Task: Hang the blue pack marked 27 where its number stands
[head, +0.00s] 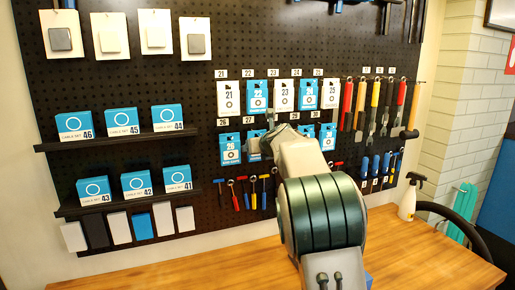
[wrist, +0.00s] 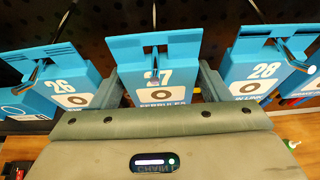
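The blue pack marked 27 (wrist: 157,85) is in the middle of the wrist view, with a hook's tip showing at its slot. It appears to hang on that hook, between the blue packs 26 (wrist: 62,88) and 28 (wrist: 265,72). My gripper (wrist: 160,78) has one finger on each side of pack 27. A gap shows at the right finger; contact at the left one is unclear. In the head view my gripper (head: 268,138) is at the second row of packs, and my wrist hides part of it. Pack 26 (head: 230,149) hangs to the left there.
The upper row holds white and blue packs, including 22 (head: 257,96) and 23 (head: 283,96). Tools (head: 375,105) hang to the right. Shelves with blue boxes (head: 122,122) are on the left. A wooden table (head: 430,245) with a spray bottle (head: 409,200) stands below.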

